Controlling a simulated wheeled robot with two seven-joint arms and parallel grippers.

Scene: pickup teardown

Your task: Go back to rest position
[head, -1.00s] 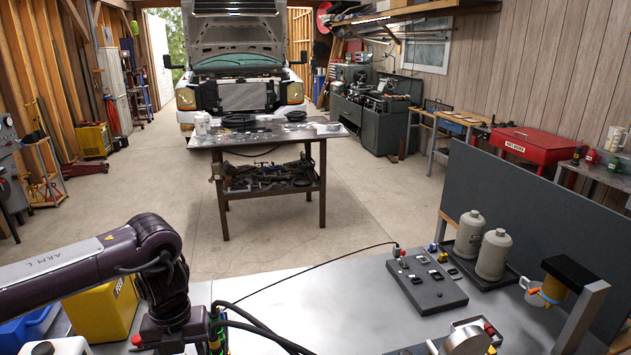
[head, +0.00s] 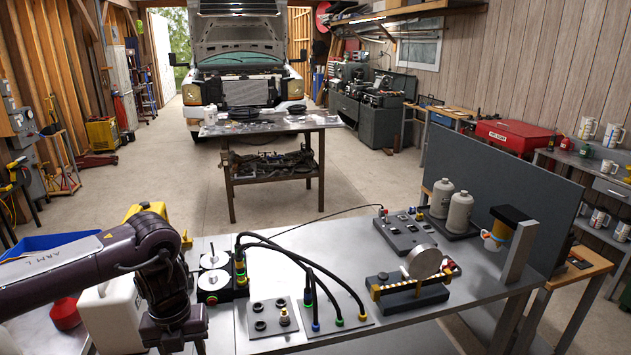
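My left arm (head: 80,272) comes in from the left, and its wrist (head: 175,322) points down at the lower left of the head view. Its gripper is below the bottom edge and hidden, so its fingers do not show. My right arm and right gripper are not in view. The metal workbench (head: 345,240) lies in front of me, to the right of the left wrist.
The bench holds a hose panel (head: 337,325), a control box (head: 402,234), grey bottles (head: 459,212) and a clamp-like fixture (head: 410,297). A white jug (head: 112,318) and blue bin (head: 48,243) stand near my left arm. Open floor lies beyond.

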